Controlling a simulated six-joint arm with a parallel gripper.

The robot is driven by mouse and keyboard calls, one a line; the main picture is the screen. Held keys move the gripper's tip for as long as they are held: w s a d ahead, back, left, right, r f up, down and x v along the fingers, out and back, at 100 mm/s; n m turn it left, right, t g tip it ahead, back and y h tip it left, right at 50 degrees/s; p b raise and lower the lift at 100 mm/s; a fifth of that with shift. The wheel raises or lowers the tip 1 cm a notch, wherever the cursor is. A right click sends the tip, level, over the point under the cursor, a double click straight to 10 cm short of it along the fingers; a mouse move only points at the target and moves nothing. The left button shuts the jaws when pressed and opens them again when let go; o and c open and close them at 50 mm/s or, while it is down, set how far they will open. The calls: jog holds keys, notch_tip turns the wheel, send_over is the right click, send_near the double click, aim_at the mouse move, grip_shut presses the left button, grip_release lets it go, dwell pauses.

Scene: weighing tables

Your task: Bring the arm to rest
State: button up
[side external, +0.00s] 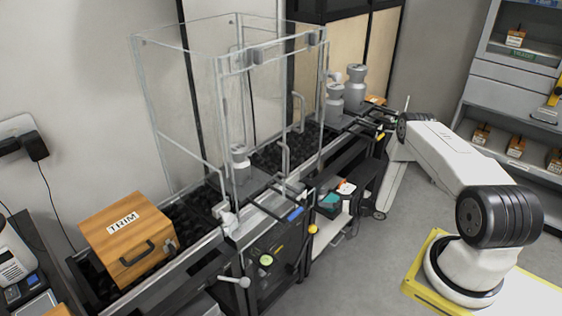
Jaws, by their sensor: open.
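My gripper (370,121) is at the far end of my white arm, beside the back end of the long bench. Its dark fingers appear open and point left, toward the grey weights. They look small and far off, and I cannot tell their exact height above the bench. I see nothing held between them.
A clear glass enclosure (180,105) stands on the bench with a grey weight (240,165) inside. Larger grey weights (355,88) stand behind it. A wooden TRIM box (130,243) sits at front left. Shelves (500,85) with small wooden boxes stand right. Grey floor (420,195) shows between.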

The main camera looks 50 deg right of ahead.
jog(key=w+a+r+n+g+h, duration=0.1)
jog(key=w+a+r+g+h, duration=0.2)
jog(key=r, duration=0.6)
jog(key=w+a+r+n+g+h, duration=0.1)
jog(key=w+a+r+n+g, duration=0.3)
jog(key=r, duration=0.6)
jog(key=s+a+r+g, duration=0.2)
jog(key=s+a+r, duration=0.3)
jog(key=s+a, duration=0.4)
jog(key=s+a+r+g, duration=0.2)
jog(key=s+a+r, duration=0.4)
jog(key=s+a, duration=0.3)
jog(key=shift+s+a+y, duration=0.2)
jog(key=shift+s+y, duration=0.1)
jog(key=shift+s, duration=0.85)
